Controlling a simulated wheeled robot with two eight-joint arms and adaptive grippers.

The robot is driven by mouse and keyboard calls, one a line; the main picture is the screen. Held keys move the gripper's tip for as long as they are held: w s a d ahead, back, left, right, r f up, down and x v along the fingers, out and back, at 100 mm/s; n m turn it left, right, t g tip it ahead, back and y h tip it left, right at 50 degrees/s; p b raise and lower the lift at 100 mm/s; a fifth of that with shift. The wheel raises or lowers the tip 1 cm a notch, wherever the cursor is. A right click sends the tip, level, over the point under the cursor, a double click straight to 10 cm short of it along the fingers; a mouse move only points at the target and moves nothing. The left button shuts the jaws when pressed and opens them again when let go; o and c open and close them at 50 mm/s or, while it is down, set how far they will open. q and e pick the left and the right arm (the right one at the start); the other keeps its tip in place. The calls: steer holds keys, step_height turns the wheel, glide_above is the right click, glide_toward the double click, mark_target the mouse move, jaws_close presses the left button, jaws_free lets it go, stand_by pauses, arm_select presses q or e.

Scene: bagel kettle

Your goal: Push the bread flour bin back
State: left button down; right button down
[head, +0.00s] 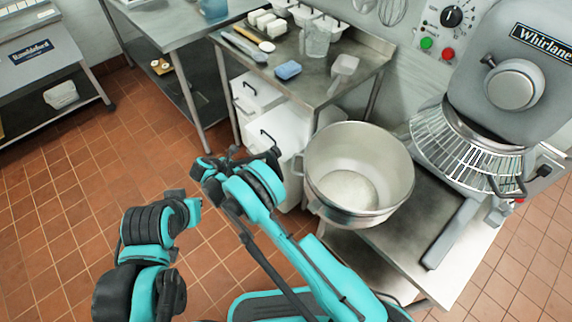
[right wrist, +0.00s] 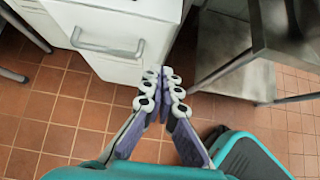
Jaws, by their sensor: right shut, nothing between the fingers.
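Two white bins with black handles are under the steel table in the head view: one further left (head: 259,91) and one nearer the mixer (head: 287,125), which sticks out further past the table edge. I cannot read which is the bread flour bin. In the right wrist view a white bin front (right wrist: 75,18) with a bar handle fills the upper left. My right gripper (right wrist: 161,84) is shut and empty, its tips close to the lower right of that front; contact is unclear. In the head view its arm reaches to the nearer bin. My left arm shows at lower left; its gripper is not visible.
A large steel bowl (head: 350,190) stands right of the nearer bin by the mixer (head: 500,90). The table above the bins (head: 300,90) holds a blue sponge (head: 288,70), a scoop and containers. Tiled floor (head: 80,180) to the left is clear.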

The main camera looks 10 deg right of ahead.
steer(key=b, duration=0.5)
glide_toward(279, 163)
steer(key=x, duration=0.5)
steer(key=shift+d+f, duration=0.2)
steer(key=shift+f, duration=0.15)
steer(key=shift+w+d, duration=0.1)
